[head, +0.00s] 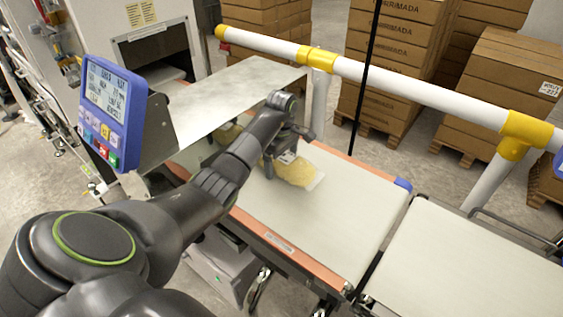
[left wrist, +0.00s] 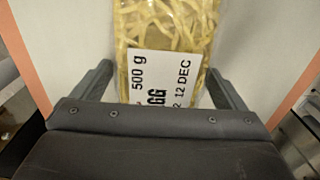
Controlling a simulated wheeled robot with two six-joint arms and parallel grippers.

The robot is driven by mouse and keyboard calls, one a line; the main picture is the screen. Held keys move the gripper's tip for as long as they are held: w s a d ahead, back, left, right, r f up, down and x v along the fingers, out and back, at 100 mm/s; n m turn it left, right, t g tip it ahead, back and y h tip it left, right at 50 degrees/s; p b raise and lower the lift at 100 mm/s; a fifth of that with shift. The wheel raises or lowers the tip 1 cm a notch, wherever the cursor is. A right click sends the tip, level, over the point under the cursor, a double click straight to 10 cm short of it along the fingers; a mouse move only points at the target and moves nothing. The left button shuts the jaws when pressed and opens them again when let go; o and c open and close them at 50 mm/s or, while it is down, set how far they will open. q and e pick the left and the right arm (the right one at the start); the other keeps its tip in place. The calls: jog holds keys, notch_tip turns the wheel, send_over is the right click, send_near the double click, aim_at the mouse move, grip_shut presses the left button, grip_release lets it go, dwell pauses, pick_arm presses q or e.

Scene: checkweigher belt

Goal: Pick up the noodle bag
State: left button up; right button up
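The noodle bag (head: 296,172) lies on the white belt, a clear bag of yellow noodles. My left gripper (head: 281,160) is over its near end in the head view and hides part of it. In the left wrist view the bag (left wrist: 165,28) lies between the two fingers of the left gripper (left wrist: 160,85), with its white label reading "500 g" and "12 DEC". The fingers stand apart, with belt showing between each finger and the bag. My right gripper is in neither view.
A blue display (head: 112,113) stands at the left. A white and yellow rail (head: 420,97) runs behind the belt (head: 325,215). The belt's right part is clear.

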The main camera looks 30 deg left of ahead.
pick_arm(q)
jog(key=c, duration=0.9)
jog(key=shift+w, duration=0.1)
jog(key=c, duration=0.4)
jog(key=shift+o, duration=0.2)
jog(key=shift+r, duration=0.1)
jog(key=shift+r, duration=0.1)
